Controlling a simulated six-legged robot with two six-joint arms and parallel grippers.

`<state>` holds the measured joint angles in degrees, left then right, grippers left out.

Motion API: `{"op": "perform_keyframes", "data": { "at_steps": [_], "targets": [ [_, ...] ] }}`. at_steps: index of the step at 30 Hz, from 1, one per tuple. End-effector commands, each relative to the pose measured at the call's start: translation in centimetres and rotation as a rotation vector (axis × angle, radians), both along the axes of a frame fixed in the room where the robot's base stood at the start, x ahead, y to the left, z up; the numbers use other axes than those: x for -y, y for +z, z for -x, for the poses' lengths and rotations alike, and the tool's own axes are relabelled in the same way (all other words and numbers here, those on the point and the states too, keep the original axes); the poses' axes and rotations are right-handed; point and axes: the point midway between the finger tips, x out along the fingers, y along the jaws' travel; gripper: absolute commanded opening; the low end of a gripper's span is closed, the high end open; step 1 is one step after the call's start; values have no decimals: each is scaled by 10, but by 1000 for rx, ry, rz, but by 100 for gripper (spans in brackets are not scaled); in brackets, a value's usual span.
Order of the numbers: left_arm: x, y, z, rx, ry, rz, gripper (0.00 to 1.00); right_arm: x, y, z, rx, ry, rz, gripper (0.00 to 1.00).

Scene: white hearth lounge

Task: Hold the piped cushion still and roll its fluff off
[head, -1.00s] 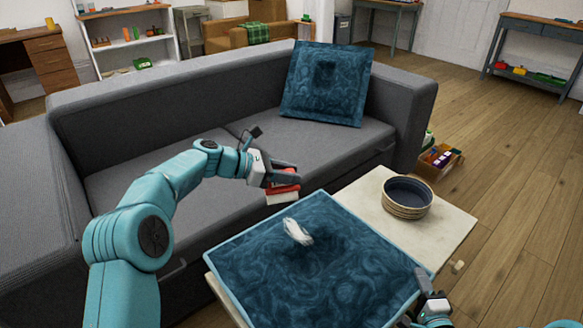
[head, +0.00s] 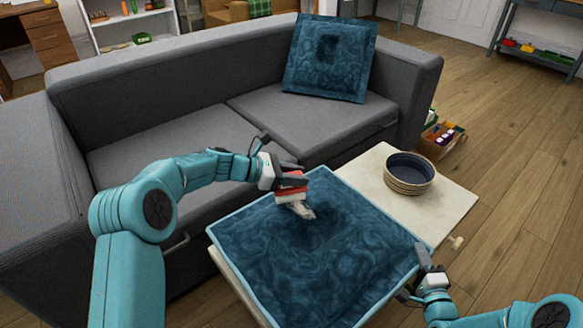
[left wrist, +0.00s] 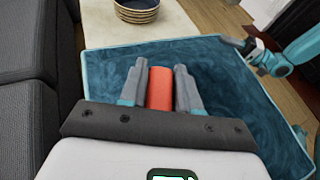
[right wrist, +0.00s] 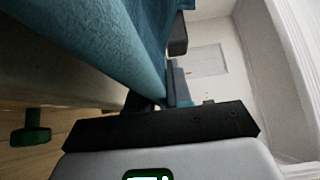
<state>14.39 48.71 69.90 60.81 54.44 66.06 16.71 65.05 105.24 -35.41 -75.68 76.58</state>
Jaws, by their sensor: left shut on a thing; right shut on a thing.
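The dark blue piped cushion (head: 330,260) with light blue piping lies flat on the low table (head: 447,208). My left gripper (head: 291,176) is shut on the red handle of a roller (head: 291,189) over the cushion's far left part; the red handle also shows in the left wrist view (left wrist: 159,88). My right gripper (head: 426,262) is shut on the cushion's right corner. In the right wrist view the cushion (right wrist: 85,40) hangs close by the jaws.
A box of small things (head: 440,138) is on the floor.

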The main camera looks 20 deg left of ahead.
Motion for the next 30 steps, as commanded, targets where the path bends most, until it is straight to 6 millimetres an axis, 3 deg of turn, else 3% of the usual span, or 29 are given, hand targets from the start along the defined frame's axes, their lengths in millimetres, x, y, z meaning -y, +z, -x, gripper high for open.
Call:
{"op": "perform_keyframes", "data": {
  "at_steps": [30],
  "targets": [
    [76,3,56,-5,-5,0,0,0,0,0,1,1,0,0]
  ]
}}
